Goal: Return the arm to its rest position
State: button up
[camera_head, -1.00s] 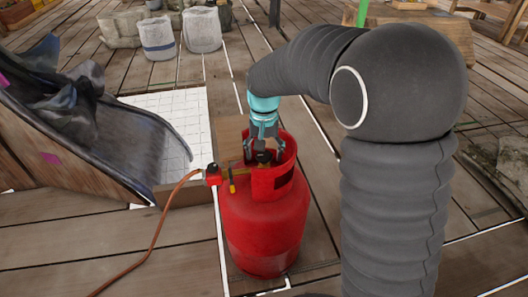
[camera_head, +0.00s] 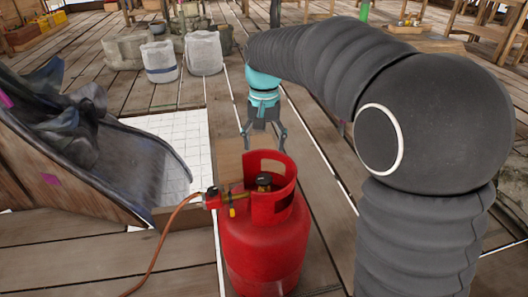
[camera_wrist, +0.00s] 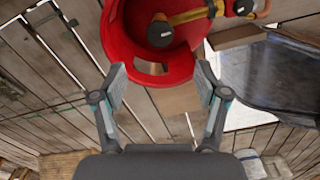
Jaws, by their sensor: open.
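My gripper (camera_head: 264,139) is open and empty in the head view, fingers pointing down. A red regulator (camera_head: 213,198) with a yellow lever and an orange hose (camera_head: 160,240) is at the valve's left side.
A dark curved sheet (camera_head: 110,145) and a white tiled panel (camera_head: 190,135) lie left of the cylinder. Benches stand at the back right. Plank floor around the cylinder is mostly clear.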

jog(key=shift+r, duration=0.15)
jog(key=s+d+t, duration=0.2)
jog(key=s+d, duration=0.6)
jog(key=s, duration=0.4)
jog(key=s+d+t, duration=0.3)
jog(key=s+d, duration=0.6)
jog(key=s, duration=0.3)
jog(key=shift+s+f+t, duration=0.25)
jog(key=shift+f+t, duration=0.05)
